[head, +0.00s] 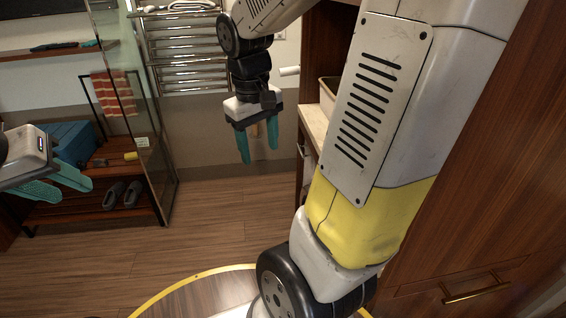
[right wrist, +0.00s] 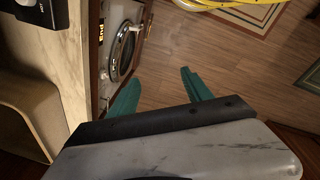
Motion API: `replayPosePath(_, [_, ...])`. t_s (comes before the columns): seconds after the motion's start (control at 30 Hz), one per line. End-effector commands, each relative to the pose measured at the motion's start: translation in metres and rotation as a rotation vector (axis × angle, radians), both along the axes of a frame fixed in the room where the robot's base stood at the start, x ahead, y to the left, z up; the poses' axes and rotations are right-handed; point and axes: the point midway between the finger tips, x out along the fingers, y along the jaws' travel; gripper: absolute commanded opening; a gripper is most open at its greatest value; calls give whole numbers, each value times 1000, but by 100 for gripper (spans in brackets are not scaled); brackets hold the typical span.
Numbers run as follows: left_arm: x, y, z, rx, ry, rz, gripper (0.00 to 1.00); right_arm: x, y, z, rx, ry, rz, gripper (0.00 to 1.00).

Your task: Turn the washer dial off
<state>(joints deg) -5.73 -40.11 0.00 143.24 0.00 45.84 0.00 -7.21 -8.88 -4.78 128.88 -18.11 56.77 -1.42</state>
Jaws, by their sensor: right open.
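The washer (right wrist: 122,50) shows in the right wrist view at upper left, set under a counter, with a round, chrome-rimmed door. A pale panel strip with dark marks runs along its left side. I cannot make out the dial clearly there. My right gripper (head: 258,146) hangs in the middle of the head view, its teal fingers apart and empty. In the right wrist view my right gripper (right wrist: 160,92) is just below and right of the washer, apart from it. My left gripper (head: 55,184) is at the left edge of the head view, fingers apart and empty.
A marble-topped counter (right wrist: 45,50) borders the washer. A wooden cabinet with a brass handle (head: 475,290) stands at right. A glass panel (head: 143,110), towel rack (head: 185,50) and shoe bench (head: 95,212) are at left. The wooden floor (head: 215,225) between is clear.

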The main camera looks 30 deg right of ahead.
Motion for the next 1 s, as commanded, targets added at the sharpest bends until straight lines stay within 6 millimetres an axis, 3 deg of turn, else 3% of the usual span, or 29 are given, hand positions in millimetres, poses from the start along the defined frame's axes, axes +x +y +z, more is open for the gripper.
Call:
replayPosePath(0.37, [0, 0, 0, 0, 0, 0, 36, 48, -53, -69, -274, 330, 120, 58])
replayPosePath(0.7, [0, 0, 0, 0, 0, 0, 36, 89, -108, -143, -595, 657, 272, 58])
replayPosePath(1.0, [0, 0, 0, 0, 0, 0, 36, 120, -144, -213, -906, 918, 438, 58])
